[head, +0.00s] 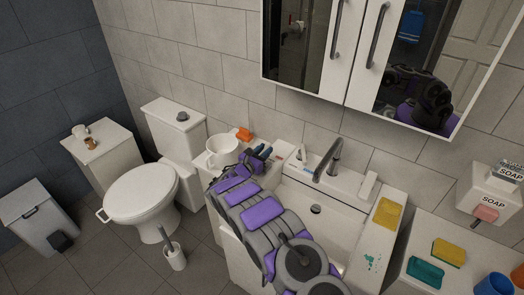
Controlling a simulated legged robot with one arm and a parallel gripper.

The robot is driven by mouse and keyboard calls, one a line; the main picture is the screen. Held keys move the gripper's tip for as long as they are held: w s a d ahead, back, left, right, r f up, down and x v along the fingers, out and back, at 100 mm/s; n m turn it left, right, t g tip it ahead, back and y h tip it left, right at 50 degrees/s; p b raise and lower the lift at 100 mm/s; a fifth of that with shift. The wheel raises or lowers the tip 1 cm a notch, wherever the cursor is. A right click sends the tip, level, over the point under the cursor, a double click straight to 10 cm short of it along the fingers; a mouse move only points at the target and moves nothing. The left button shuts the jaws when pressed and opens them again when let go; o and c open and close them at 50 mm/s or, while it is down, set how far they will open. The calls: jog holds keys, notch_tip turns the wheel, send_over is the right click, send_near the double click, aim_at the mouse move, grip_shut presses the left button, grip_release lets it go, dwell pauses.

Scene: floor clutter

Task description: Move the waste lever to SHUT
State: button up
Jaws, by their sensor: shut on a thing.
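My gripper (266,153) reaches over the left end of the washbasin (320,198). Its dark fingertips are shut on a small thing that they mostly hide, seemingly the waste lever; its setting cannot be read. A small red mark shows on the white surface just right of the fingertips. The grey tap (329,160) stands at the back of the basin, right of my gripper. The dark drain (316,209) shows in the basin.
A yellow sponge (387,213) lies on the basin's right ledge. The mirror cabinet (352,50) hangs above. The toilet (143,190) is at left.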

jog(key=shift+w+d+r, duration=0.15)
jog(key=shift+d+r, duration=0.05)
jog(key=shift+r, duration=0.05)
grip_shut()
jog(key=shift+a, duration=0.15)
jog(key=shift+a+r, duration=0.1)
jog(key=shift+a, duration=0.1)
jog(key=shift+r, duration=0.25)
jog(key=shift+o, duration=2)
grip_release()
jog(key=o, duration=0.3)
jog(key=shift+o, duration=0.9)
jog(key=shift+f, duration=0.3)
